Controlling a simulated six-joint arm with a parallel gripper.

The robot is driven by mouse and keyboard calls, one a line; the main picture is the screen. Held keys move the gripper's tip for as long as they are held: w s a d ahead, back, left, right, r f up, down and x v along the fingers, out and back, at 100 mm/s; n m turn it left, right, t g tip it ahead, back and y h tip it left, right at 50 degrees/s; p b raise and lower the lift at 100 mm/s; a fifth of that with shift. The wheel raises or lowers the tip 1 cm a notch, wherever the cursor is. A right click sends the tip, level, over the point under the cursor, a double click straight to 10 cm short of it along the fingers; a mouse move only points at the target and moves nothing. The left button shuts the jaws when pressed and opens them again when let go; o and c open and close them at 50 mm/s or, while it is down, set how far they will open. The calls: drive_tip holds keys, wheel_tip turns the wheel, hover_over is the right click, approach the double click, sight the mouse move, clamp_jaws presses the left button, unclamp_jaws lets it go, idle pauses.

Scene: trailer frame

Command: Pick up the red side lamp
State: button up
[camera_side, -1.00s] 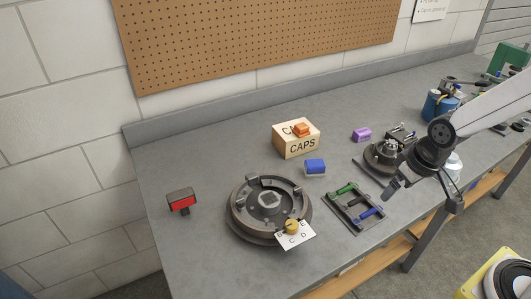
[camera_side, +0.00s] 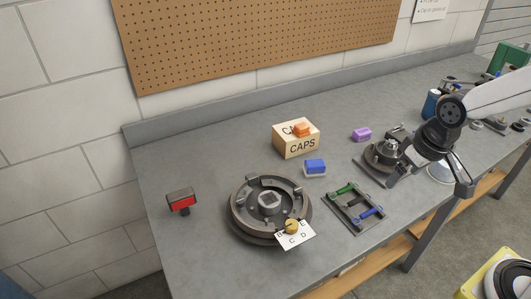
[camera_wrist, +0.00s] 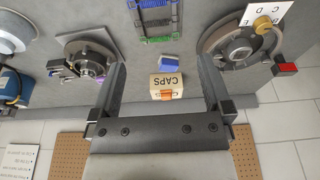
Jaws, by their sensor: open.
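The red side lamp (camera_side: 181,201) stands on the bench near its left end, a red lens in a dark housing. In the wrist view it is small, at the right edge (camera_wrist: 287,68). My gripper (camera_side: 430,184) is at the right of the side view, above the bench and far from the lamp. In the wrist view my gripper (camera_wrist: 161,64) has its two fingers wide apart with nothing held between them. The CAPS box shows beyond the gap.
A round dark fixture (camera_side: 236,220) with a lettered card (camera_side: 296,240) stands right of the lamp. The CAPS box (camera_side: 302,147), a blue block (camera_side: 315,167), a purple block (camera_side: 361,134) and a frame with coloured bars (camera_side: 343,208) lie between. A mechanical fixture (camera_side: 373,170) is near my gripper.

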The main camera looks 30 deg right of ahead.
drive_tip(key=w+a+r+m+t+y, duration=0.3)
drive_tip(key=w+a+m+t, duration=0.7)
drive_tip(key=w+a, duration=1.4)
drive_tip(key=s+a+f+m+t, duration=0.25)
drive_tip(key=a+m+t, duration=0.35)
drive_tip(key=a, duration=0.6)
approach(195, 199)
drive_tip(key=w, duration=0.3)
drive_tip(key=shift+a+r+m+g+h, duration=0.25)
drive_tip(key=shift+a+m+g+h, duration=0.05)
drive_tip(key=shift+g+h, duration=0.1)
drive_tip(key=shift+w+a, duration=0.2)
drive_tip(key=shift+w, duration=1.05)
